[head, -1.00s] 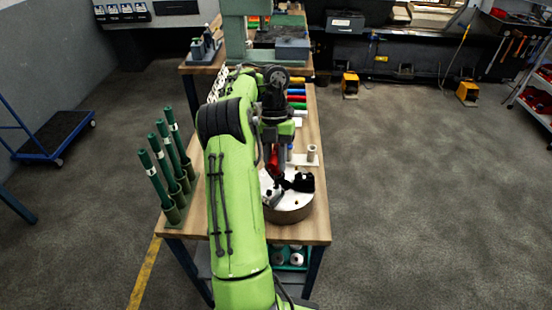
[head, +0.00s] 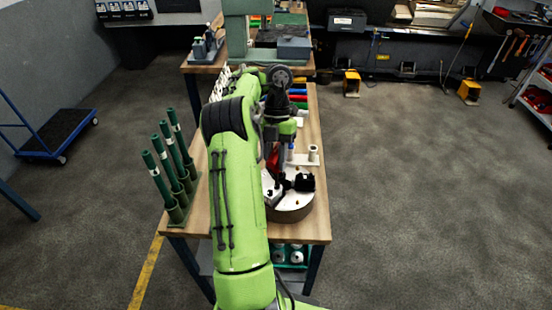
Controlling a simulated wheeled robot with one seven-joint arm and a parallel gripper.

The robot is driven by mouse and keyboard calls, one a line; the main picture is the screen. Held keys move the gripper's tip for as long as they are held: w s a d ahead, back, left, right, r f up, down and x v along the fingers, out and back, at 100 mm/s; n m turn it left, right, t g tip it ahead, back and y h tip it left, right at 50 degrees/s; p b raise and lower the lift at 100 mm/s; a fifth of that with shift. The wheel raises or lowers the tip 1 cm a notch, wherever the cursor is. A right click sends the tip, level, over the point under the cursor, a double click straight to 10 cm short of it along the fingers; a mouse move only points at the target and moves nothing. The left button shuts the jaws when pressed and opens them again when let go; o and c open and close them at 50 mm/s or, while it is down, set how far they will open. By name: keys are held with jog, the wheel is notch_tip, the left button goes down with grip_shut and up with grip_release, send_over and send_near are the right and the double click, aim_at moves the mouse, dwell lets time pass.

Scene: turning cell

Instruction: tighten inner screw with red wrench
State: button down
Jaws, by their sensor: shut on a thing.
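My gripper (head: 279,178) is low over the round white-topped drum (head: 293,210) on the wooden bench. It is shut on the red wrench (head: 272,158), which points down towards the drum top. A black part (head: 305,182) stands on the drum at the right of my gripper, and a greyish part (head: 270,187) shows at the left. The inner screw cannot be made out, and my arm covers the drum's left side. Whether the wrench tip touches a screw cannot be told.
A white holder (head: 304,160) with upright pegs stands just behind the drum. Dark green posts (head: 175,170) stand along the bench's left edge. Coloured handles (head: 298,97) lie farther back. The bench's front right (head: 313,229) is bare.

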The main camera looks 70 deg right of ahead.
aim_at(276, 154)
jog(key=shift+r+p, duration=1.85)
jog(key=shift+r, duration=0.2)
